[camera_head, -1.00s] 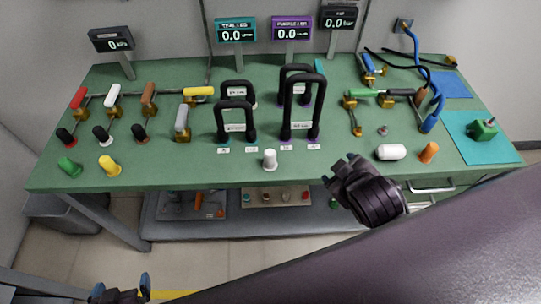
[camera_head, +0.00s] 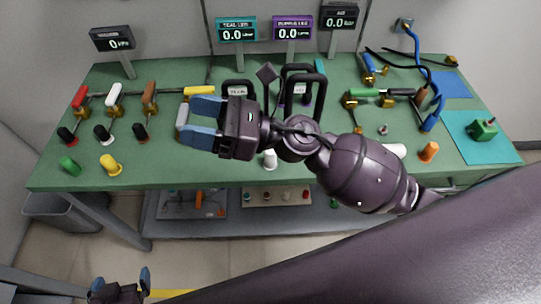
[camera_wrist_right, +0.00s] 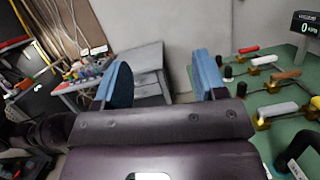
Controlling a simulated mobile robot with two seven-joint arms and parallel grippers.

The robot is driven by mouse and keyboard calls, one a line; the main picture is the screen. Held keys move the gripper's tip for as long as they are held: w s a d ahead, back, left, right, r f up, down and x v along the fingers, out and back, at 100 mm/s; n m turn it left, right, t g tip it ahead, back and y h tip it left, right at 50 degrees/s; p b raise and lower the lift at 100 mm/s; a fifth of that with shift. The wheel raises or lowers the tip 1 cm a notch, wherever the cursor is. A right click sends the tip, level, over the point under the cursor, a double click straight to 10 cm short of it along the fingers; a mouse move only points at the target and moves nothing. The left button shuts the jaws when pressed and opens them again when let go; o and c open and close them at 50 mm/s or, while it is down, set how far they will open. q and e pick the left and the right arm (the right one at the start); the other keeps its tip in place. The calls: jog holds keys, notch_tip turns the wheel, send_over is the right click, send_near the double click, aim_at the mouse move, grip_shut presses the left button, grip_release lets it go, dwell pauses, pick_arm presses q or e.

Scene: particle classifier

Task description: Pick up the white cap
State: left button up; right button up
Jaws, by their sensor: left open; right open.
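A small white cap (camera_head: 270,161) stands near the front edge of the green table in the head view, just below my right wrist, which partly overlaps it. A second white cylindrical piece (camera_head: 398,150) lies at the right front, mostly hidden behind my right forearm. My right gripper (camera_head: 204,122) is open and empty, reaching left above the table, to the left of the small white cap. Its two blue fingers (camera_wrist_right: 163,84) are spread in the right wrist view, with nothing between them. My left gripper (camera_head: 121,285) is open at the bottom left, below the table.
Green (camera_head: 69,166) and yellow (camera_head: 111,165) caps stand at the left front; an orange one (camera_head: 429,152) is at the right. Coloured valve handles (camera_head: 113,95) line the left side. Black-handled meters (camera_head: 298,90) stand mid-table, partly behind my right arm. The left front edge has free room.

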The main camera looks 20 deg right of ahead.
notch_tip(320, 180, down, 10)
jog(key=s+a+n+g+h, duration=0.1)
jog(key=s+n+g+h, duration=0.1)
jog(key=n+g+h, duration=1)
jog(key=w+d+f+n+t+h, duration=0.1)
jog(key=w+d+f+n+h, duration=0.1)
jog(key=d+n, duration=0.1)
jog(key=w+d+f+n+t+h, duration=0.1)
jog(key=w+d+n+t+h, duration=0.1)
jog(key=d, duration=0.4)
jog(key=w+d+f+n+t+h, duration=0.1)
jog(key=w+d+f+n+h, duration=0.1)
jog(key=w+d+n+h, duration=0.2)
jog(key=shift+d+f+n+t, duration=0.3)
jog(key=shift+d+n, duration=0.45)
jog(key=shift+n, duration=0.15)
notch_tip(320, 180, down, 4)
jog(key=shift+d+f, duration=0.15)
jog(key=shift+f, duration=0.05)
jog(key=shift+w+d+f, duration=0.1)
jog(key=shift+w+f, duration=0.05)
jog(key=shift+f, duration=0.9)
jog(key=shift+w+d+f, duration=0.1)
jog(key=shift+w+f, duration=0.1)
jog(key=shift+f, duration=0.8)
jog(key=shift+w+f, duration=0.15)
jog(key=shift+f, duration=0.9)
jog(key=c, duration=0.9)
jog(key=shift+c, duration=0.2)
